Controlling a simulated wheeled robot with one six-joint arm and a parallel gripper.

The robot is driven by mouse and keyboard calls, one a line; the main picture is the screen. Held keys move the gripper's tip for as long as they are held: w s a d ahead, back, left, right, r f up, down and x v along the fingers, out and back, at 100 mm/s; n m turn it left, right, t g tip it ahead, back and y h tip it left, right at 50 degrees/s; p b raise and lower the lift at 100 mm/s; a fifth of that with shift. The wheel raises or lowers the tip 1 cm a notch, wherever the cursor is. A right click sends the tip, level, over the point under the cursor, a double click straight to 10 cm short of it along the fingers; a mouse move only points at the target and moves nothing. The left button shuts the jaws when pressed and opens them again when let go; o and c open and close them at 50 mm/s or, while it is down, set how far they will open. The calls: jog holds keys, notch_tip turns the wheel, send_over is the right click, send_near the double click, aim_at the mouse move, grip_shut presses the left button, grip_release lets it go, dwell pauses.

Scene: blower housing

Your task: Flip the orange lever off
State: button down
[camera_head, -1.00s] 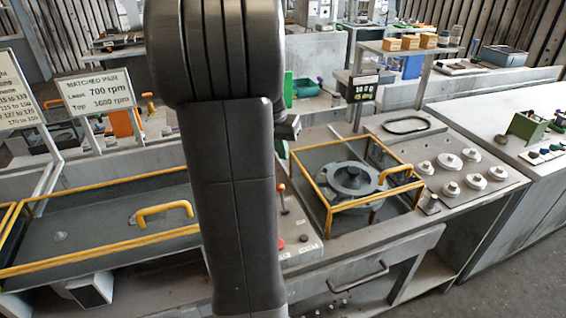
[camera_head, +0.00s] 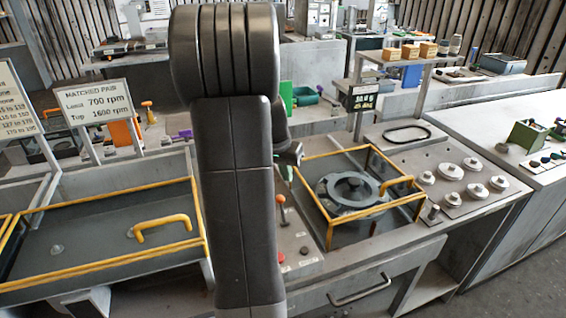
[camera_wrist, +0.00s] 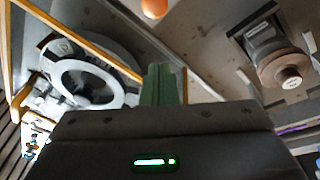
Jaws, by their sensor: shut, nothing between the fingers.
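The orange lever (camera_head: 281,199) has a round orange knob on a thin shaft. It stands roughly upright on a grey panel just right of my arm in the head view. Its knob also shows at the top edge of the wrist view (camera_wrist: 154,8), its shaft cut off. My gripper shows as shut green fingers (camera_wrist: 162,72) in the wrist view, empty. The knob is apart from the fingertips in that picture.
A yellow-railed guard (camera_head: 397,184) surrounds a round grey blower housing (camera_head: 350,190) right of the lever. Red buttons (camera_head: 281,258) sit on the lever's panel. Another yellow-railed cover (camera_head: 100,262) lies left. Several grey knobs (camera_head: 450,171) stand on the right panel.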

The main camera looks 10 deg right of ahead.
jog(key=s+f, duration=0.1)
jog(key=s+a+f+p, duration=0.1)
jog(key=f, duration=0.1)
jog(key=shift+s+a, duration=0.1)
jog(key=shift+s, duration=0.2)
jog(key=shift+s+a, duration=0.15)
jog(key=shift+f, duration=0.1)
